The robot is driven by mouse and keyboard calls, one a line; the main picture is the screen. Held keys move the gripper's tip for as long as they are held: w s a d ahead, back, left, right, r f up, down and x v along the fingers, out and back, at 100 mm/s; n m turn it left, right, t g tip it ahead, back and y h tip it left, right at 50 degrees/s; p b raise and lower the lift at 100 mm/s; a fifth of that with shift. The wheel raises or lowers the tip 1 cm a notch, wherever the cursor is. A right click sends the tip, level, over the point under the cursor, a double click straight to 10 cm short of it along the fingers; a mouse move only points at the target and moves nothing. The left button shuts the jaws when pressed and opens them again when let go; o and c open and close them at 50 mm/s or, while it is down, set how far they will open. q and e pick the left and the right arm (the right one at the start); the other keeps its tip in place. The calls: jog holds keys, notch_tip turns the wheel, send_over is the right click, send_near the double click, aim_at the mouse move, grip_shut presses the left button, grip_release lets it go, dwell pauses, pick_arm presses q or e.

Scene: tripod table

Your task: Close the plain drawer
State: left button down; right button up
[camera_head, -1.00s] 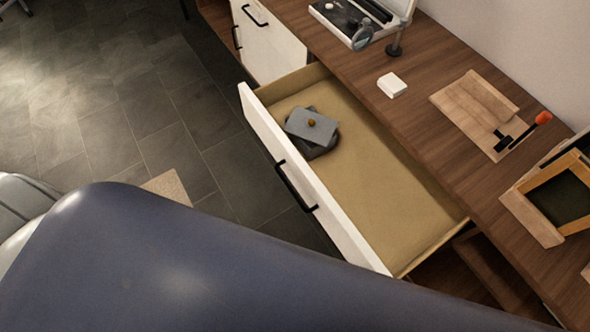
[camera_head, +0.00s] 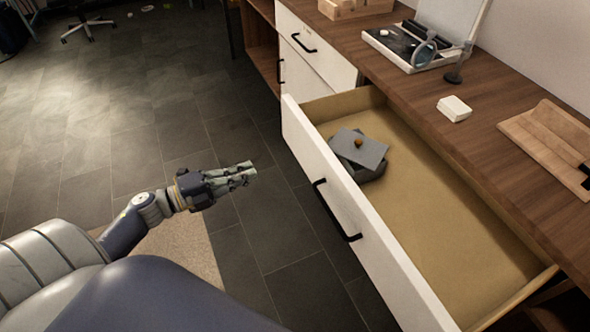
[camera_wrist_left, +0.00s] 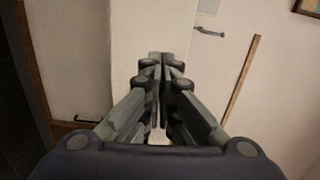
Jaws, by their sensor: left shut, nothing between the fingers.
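The plain drawer (camera_head: 298,137) has a white front with a black bar handle (camera_head: 335,212) and stands pulled far out of the wooden desk. Inside it lies a grey box with a tilted grey lid (camera_head: 359,149) that has a small brown knob. My left gripper (camera_head: 251,171) is in front of the drawer, to the left of its handle and apart from it. In the left wrist view its fingers (camera_wrist_left: 158,58) are together with nothing between them. My right gripper is not in view.
The desk top (camera_head: 440,75) holds a white block (camera_head: 454,108), a magnifier on a stand (camera_head: 424,52), an open case and a wooden board (camera_head: 555,140). A closed white cabinet front (camera_head: 318,50) stands beyond the drawer. The tiled floor (camera_head: 120,140) at left is mostly clear.

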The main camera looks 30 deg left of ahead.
pick_arm(q)
jog(key=m, duration=0.1)
send_near(310, 151)
jog(key=shift+g+h, duration=0.3)
jog(key=x, duration=0.7)
jog(key=shift+w+a, duration=0.15)
jog(key=shift+a, duration=0.05)
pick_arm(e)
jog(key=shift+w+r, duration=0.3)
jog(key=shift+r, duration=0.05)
